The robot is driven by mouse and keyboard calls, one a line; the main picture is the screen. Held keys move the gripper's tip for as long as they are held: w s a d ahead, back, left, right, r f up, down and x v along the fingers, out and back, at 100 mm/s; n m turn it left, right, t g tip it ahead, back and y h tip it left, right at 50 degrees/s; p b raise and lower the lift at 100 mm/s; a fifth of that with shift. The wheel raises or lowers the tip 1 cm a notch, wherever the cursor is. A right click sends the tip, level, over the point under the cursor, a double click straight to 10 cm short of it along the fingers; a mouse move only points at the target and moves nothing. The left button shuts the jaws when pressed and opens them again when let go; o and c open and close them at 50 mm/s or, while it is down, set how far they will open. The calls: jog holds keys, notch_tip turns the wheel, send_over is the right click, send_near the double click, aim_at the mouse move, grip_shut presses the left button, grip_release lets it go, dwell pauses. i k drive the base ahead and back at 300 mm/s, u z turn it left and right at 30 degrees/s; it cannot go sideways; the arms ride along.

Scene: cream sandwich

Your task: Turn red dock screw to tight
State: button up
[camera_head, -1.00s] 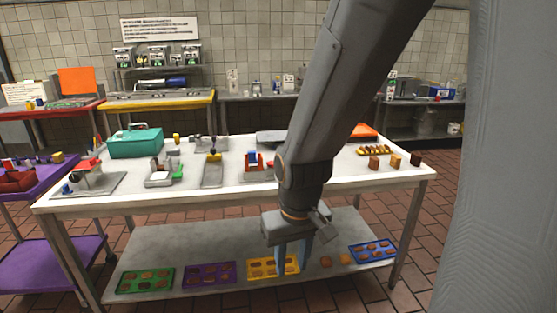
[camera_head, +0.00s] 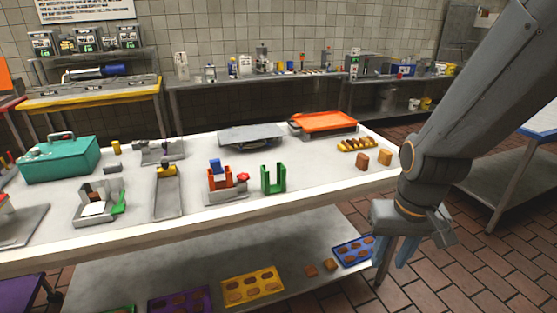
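A red U-shaped dock (camera_head: 219,181) stands on a small grey base on the white table, with a blue block (camera_head: 216,166) in its top. A red screw knob (camera_head: 243,177) sticks out at its right side. How tight the screw is cannot be told from here. My gripper (camera_head: 396,262) hangs beyond the table's front right edge, well right of the dock, pointing down. Its two blue-grey fingers are apart and nothing shows between them.
A green U-shaped holder (camera_head: 273,180) stands close to the right of the red knob. A teal box (camera_head: 60,158), an orange tray (camera_head: 323,122) and brown blocks (camera_head: 362,161) are also on the table (camera_head: 320,169). The front strip is clear. Coloured trays lie on the lower shelf.

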aim_at(243, 176)
jog(key=z, duration=0.2)
jog(key=i, duration=0.65)
jog(key=u, duration=0.55)
jog(key=i, duration=0.55)
jog(key=u, duration=0.55)
